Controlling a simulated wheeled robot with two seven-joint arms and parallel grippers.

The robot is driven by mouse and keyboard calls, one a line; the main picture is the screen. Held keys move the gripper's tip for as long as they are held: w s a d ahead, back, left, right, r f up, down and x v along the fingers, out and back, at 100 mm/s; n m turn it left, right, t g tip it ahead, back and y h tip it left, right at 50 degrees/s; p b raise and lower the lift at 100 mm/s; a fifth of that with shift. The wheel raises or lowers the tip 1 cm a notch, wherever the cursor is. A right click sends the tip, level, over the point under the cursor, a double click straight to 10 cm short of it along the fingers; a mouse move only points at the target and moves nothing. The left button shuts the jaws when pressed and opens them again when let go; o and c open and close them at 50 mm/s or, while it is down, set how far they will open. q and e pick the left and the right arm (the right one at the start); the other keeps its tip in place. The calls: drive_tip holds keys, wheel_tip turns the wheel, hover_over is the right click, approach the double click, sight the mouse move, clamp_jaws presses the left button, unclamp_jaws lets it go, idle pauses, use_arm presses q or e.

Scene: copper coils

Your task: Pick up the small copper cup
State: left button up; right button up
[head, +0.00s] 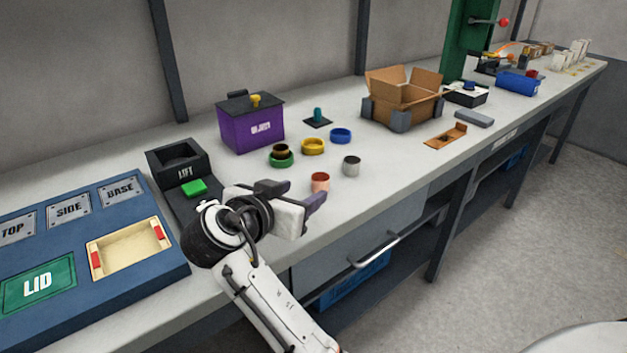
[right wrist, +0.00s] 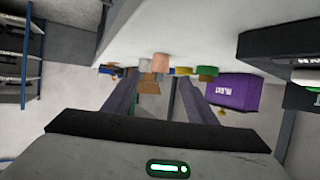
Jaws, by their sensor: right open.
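The small copper cup (head: 320,185) stands upright near the front edge of the workbench (head: 300,240) in the head view. My right gripper (head: 296,194) is open and empty, just left of the cup, with its fingers pointing toward it. In the right wrist view the bench appears upside down. There the copper cup (right wrist: 161,63) shows beyond the fingertips, between the two spread fingers of my right gripper (right wrist: 157,78). I see no contact between the fingers and the cup. My left gripper is not in view.
A grey metal cup (head: 352,166) stands close to the copper cup's right. Behind are a yellow ring (head: 313,147), a blue ring (head: 341,136) and a dark cup in a green ring (head: 281,160). A purple box (head: 250,127) and an open carton (head: 402,98) stand farther back.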

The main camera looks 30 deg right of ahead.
sight(323, 177)
drive_tip(key=x, duration=0.3)
drive_tip(key=shift+s+d, duration=0.1)
drive_tip(key=shift+d, duration=0.2)
drive_tip(key=shift+w+r+x, duration=0.1)
drive_tip(key=shift+r+x, duration=0.05)
drive_tip(key=shift+x, duration=0.75)
drive_tip(key=shift+w+r+x, duration=0.1)
drive_tip(key=shift+x, duration=0.85)
drive_tip(key=shift+w+r+x, duration=0.1)
drive_tip(key=shift+r+x, duration=0.05)
drive_tip(key=shift+x, duration=0.75)
drive_tip(key=shift+c, duration=0.6)
drive_tip(key=c, duration=1)
